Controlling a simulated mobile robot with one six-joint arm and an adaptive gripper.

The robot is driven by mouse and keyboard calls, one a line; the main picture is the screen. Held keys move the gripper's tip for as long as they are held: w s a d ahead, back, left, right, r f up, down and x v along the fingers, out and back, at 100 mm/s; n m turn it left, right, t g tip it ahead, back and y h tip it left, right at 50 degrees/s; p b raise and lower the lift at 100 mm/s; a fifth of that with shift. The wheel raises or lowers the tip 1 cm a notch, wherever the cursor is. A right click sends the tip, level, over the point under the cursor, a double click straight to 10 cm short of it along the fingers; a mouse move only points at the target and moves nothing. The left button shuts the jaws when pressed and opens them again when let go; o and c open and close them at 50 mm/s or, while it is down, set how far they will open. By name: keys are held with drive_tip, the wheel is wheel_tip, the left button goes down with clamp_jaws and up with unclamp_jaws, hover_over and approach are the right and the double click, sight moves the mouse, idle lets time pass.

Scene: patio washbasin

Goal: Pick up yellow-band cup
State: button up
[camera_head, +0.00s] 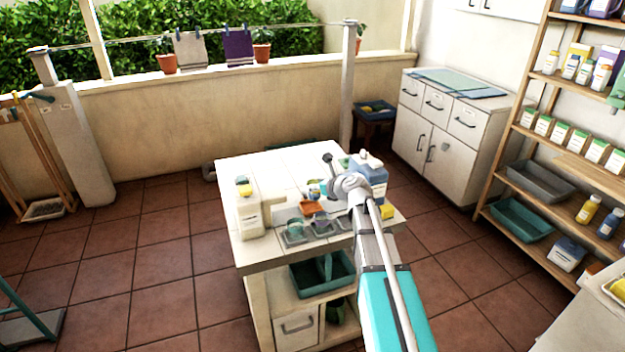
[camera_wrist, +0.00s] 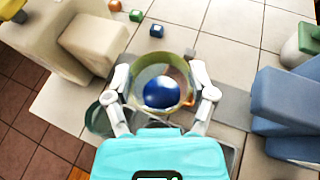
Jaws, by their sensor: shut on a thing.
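A clear cup with a yellowish band (camera_wrist: 158,73) is between the fingers of my gripper (camera_wrist: 160,96) in the wrist view. The fingers touch its sides left and right, and the gripper is shut on it. A round blue thing (camera_wrist: 161,93) shows within the cup's outline; I cannot tell if it is inside or behind the glass. In the head view my gripper (camera_head: 334,186) is over the tiled table, partly hidden by my arm. The cup is too small there to make out clearly.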

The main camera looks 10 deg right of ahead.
drive_tip(key=s+r+p, duration=0.1)
drive_tip(key=s, duration=0.1)
drive_tip(key=s+r, duration=0.1)
drive_tip(key=s, duration=0.2)
drive_tip(key=s+r+p, duration=0.1)
drive_tip(key=s, duration=0.1)
drive_tip(key=shift+s+r+p, duration=0.2)
drive_tip(key=shift+s+p, duration=0.15)
drive_tip(key=shift+s, duration=0.05)
